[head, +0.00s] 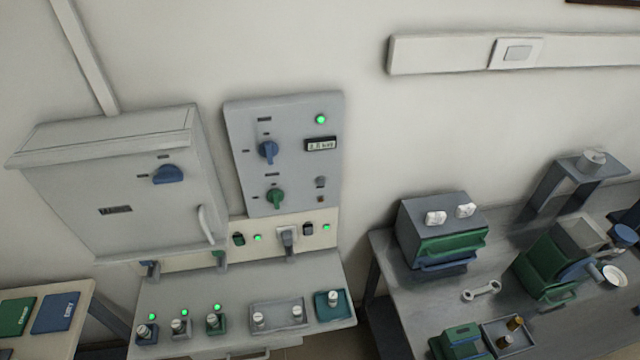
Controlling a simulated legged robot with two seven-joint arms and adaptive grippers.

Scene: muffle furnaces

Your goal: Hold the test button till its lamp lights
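A grey control panel (290,152) is mounted on the wall in the middle left of the head view. It carries a blue rotary knob (268,151), a green rotary knob (275,198) and a small display (320,144). A small grey button-like part (320,182) sits at its lower right, with a small dark brownish spot (320,198) below it that is not glowing. I cannot read which part is the test button. A green lamp (321,119) glows at the panel's upper right. Neither of my grippers is in view.
A grey cabinet (110,185) with a blue knob stands left of the panel. Below, a pale strip (268,228) has lit green lamps, and a shelf (240,333) holds several small items. A workbench (395,262) with furnace-like boxes is at right. The wall space before the panel is clear.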

